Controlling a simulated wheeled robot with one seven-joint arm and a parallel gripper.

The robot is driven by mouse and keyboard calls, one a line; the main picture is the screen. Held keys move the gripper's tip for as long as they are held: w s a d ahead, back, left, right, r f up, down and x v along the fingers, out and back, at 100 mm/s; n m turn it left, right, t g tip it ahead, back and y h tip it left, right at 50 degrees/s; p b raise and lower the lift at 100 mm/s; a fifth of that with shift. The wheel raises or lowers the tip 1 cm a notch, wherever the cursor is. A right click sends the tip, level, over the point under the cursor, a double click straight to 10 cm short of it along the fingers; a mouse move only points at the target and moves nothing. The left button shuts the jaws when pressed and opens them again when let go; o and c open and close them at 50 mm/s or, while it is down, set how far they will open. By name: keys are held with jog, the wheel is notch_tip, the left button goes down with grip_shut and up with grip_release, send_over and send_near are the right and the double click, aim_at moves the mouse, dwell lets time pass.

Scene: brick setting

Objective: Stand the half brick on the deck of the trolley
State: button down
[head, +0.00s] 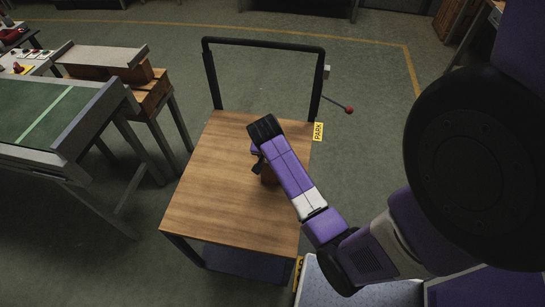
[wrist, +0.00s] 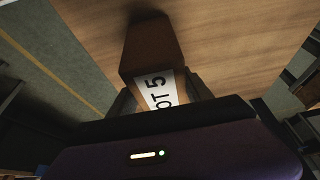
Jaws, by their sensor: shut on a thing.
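The half brick (wrist: 150,48) is a brown block with a white label on one face, reading "OT 5" as far as it shows. My gripper (wrist: 160,92) is shut on it, one finger on each side of the labelled part. In the head view the brick (head: 268,175) is a small brown patch, mostly hidden under my gripper (head: 262,167). Both are over the right middle of the trolley's wooden deck (head: 210,200). A dark shadow lies at the brick's far end in the wrist view. I cannot tell whether the brick touches the deck.
The trolley's black push handle (head: 265,42) rises at the deck's far edge. A yellow PARK tag (head: 318,131) and a red-knobbed lever (head: 348,110) are at its right. A green-topped table (head: 50,115) and a wooden bench (head: 150,95) stand left. The deck's left half is clear.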

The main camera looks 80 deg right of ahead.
jog(key=shift+f, duration=0.2)
jog(key=shift+f, duration=0.1)
jog(key=shift+c, duration=2.2)
grip_release()
